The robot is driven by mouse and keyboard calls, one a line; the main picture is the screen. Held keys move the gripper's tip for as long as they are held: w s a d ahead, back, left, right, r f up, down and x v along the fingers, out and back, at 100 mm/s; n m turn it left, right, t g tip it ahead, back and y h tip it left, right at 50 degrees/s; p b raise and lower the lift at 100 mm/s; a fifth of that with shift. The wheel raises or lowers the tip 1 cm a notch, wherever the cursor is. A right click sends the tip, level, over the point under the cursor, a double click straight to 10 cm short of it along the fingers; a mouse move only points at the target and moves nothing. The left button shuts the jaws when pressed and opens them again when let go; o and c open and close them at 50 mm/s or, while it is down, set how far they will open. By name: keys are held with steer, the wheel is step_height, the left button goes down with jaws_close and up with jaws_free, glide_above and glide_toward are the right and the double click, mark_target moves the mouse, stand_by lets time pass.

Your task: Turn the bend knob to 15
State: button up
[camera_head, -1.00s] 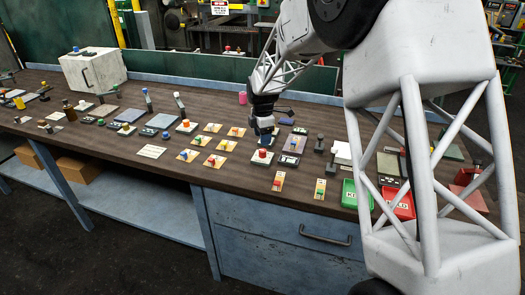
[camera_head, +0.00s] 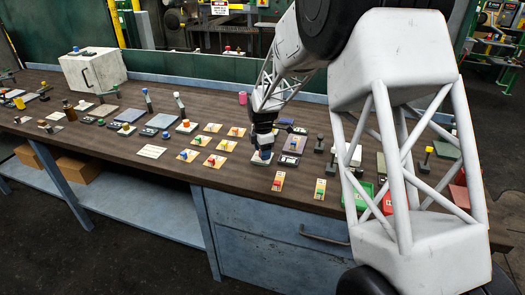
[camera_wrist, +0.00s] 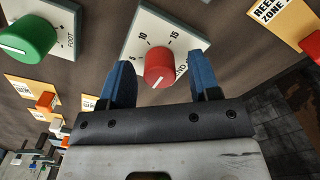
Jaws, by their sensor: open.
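The bend knob (camera_wrist: 159,68) is a red dial on a white plate (camera_wrist: 140,30) with a scale reading 5, 10 and 15. The letters "ND" show on the plate, partly cut off by a finger. My gripper (camera_wrist: 159,62) is open, with one blue finger on each side of the red knob and a visible gap on both sides. In the head view my gripper (camera_head: 263,154) is down over the knob's plate and hides the knob.
A green knob (camera_wrist: 27,34) on a white plate marked "FOOT" is close on the left in the wrist view. A yellow plate (camera_wrist: 284,18) with a red part is at right. Small yellow switch plates (camera_head: 215,160) lie left of my gripper on the bench (camera_head: 110,150).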

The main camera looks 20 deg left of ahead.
steer(key=c, duration=0.9)
steer(key=shift+c, duration=0.2)
